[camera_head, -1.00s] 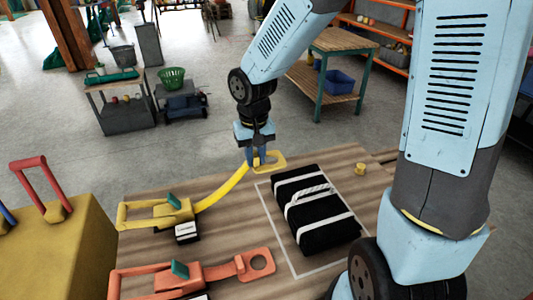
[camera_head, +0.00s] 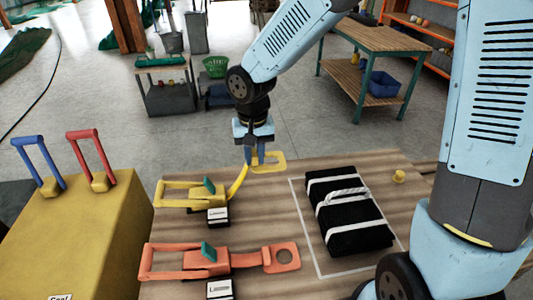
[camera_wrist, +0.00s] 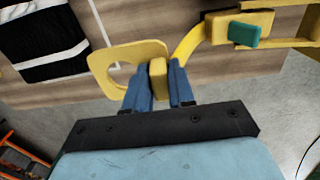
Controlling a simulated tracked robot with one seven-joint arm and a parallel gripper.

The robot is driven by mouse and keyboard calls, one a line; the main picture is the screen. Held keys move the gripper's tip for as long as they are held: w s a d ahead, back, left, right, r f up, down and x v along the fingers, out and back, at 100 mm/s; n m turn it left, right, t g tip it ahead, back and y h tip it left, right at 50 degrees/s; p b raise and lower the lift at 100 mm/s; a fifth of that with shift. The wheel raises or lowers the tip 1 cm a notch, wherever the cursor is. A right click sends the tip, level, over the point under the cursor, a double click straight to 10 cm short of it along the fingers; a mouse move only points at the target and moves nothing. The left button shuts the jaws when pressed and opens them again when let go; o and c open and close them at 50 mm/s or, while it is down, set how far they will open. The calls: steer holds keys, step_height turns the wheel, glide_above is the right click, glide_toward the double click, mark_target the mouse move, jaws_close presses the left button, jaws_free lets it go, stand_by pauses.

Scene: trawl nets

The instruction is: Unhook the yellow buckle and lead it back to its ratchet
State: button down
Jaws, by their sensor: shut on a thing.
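The yellow buckle (camera_head: 268,161) is a flat plate with a round hole. My gripper (camera_head: 254,158) is shut on it above the table's far edge. In the wrist view the blue fingers of my gripper (camera_wrist: 158,88) pinch the buckle's neck, and its holed plate (camera_wrist: 98,62) sticks out to the left. A yellow strap (camera_head: 238,182) curves from the buckle to the yellow ratchet (camera_head: 190,196), which has a teal lever and lies on the left of the table. The ratchet also shows in the wrist view (camera_wrist: 228,28). A small yellow peg (camera_head: 398,176) stands bare to the right of the black bundle.
The black bundle (camera_head: 347,212) with white bands lies inside a white outline. A red ratchet (camera_head: 195,262) with its own buckle (camera_head: 284,257) lies in front of the yellow one. A yellow block (camera_head: 85,235) with blue and red handles stands at left.

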steer(key=shift+f, duration=7.2)
steer(key=c, duration=0.9)
jaws_free()
step_height(320, 180, up, 14)
steer(key=shift+f, duration=0.15)
